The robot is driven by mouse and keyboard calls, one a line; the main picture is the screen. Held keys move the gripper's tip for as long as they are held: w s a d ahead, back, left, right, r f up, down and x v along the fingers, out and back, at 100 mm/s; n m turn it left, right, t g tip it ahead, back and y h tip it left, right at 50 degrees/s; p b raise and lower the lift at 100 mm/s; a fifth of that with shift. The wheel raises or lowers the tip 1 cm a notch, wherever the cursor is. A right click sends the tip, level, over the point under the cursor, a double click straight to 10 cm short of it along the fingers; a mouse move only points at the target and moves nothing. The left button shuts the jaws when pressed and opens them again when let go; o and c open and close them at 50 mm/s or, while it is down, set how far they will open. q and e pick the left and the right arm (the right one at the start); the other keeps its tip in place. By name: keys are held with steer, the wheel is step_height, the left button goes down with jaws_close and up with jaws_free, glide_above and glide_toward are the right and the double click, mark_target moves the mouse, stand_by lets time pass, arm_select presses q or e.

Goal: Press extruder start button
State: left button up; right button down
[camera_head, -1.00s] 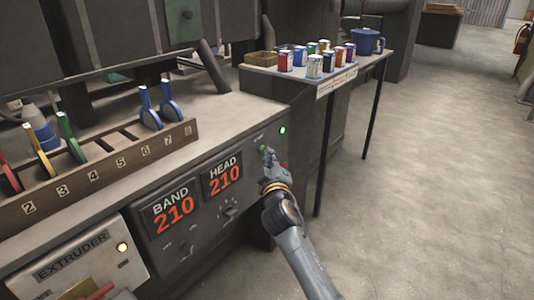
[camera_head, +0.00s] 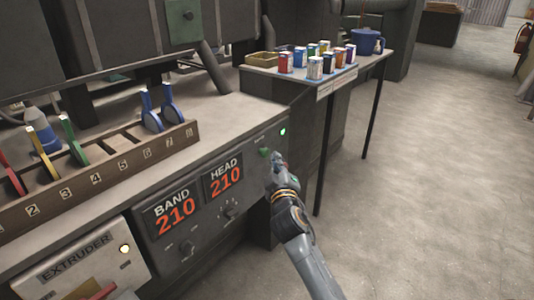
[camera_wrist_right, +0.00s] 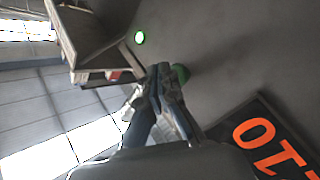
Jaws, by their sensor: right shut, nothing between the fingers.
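The green button (camera_head: 265,152) is on the right end of the grey control panel (camera_head: 255,180), right of the HEAD display. A green lamp (camera_head: 282,131) glows above it. My right gripper (camera_head: 277,156) is shut and empty, just right of the button, with a small gap in the head view. In the right wrist view the shut fingertips (camera_wrist_right: 160,72) partly overlap the green button (camera_wrist_right: 181,74); contact cannot be judged there. The green lamp also shows in that view (camera_wrist_right: 139,37). My left gripper is not in view.
The BAND display (camera_head: 173,216) and HEAD display (camera_head: 224,181) both read 210. Numbered levers stand above the panel. A side table (camera_head: 345,75) with several cans stands behind. The floor at right is clear.

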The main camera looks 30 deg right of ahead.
steer(key=shift+s+d, duration=0.1)
arm_select(q)
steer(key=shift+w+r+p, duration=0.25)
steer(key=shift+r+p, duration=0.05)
steer(key=shift+p, duration=0.6)
arm_select(e)
steer(key=s, duration=0.1)
steer(key=s+d, duration=0.1)
steer(key=s, duration=0.2)
steer(key=shift+s+d, duration=0.25)
steer(key=shift+d, duration=0.15)
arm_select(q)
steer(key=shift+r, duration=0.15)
